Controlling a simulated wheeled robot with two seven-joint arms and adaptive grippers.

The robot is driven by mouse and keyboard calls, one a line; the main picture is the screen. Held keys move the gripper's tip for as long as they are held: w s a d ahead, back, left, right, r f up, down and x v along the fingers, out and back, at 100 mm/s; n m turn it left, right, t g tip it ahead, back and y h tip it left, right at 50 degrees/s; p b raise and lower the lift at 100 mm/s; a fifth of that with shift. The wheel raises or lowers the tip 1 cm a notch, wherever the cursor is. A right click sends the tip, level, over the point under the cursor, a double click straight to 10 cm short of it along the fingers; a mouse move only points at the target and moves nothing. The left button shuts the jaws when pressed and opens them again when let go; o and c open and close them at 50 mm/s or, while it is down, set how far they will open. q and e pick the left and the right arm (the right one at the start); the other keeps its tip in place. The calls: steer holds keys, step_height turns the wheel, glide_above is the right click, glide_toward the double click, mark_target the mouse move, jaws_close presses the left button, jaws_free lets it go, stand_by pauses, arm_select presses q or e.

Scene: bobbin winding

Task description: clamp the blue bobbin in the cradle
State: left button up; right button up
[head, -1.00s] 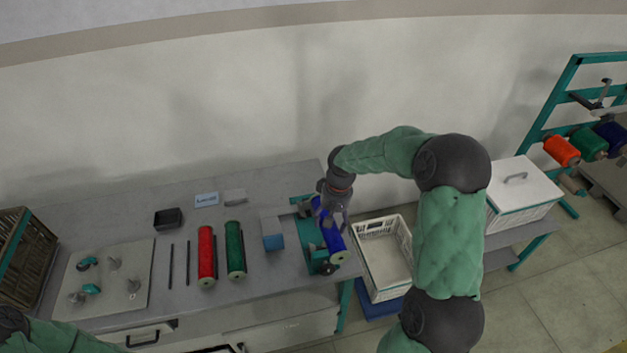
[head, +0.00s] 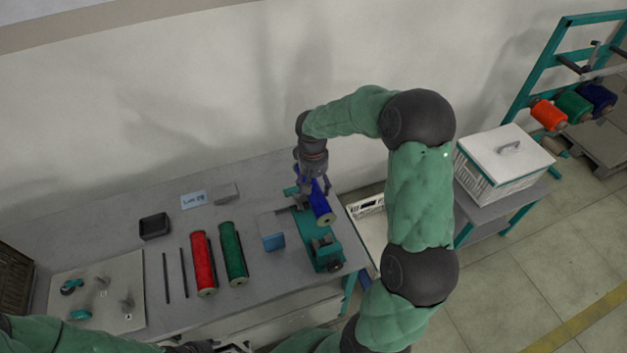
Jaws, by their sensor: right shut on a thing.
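The blue bobbin (head: 322,208) is in my right gripper (head: 313,186), which is shut on it near the back of the bench. The bobbin's front end points toward the viewer, over the rear half of the teal cradle (head: 327,252).
A red bobbin (head: 203,264), a green bobbin (head: 233,254) and two dark rods (head: 167,278) lie left of the cradle. A blue block (head: 274,242) stands close beside it. A black tray (head: 155,226) is farther back. A white crate (head: 370,222) stands beyond the bench's right end.

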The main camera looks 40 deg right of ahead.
step_height(320, 180, down, 3)
steer(key=shift+w+f+b, duration=0.1)
steer(key=shift+w+b, duration=0.05)
steer(key=shift+b, duration=0.75)
step_height(320, 180, down, 3)
steer(key=shift+r+b, duration=0.2)
steer(key=shift+b, duration=0.65)
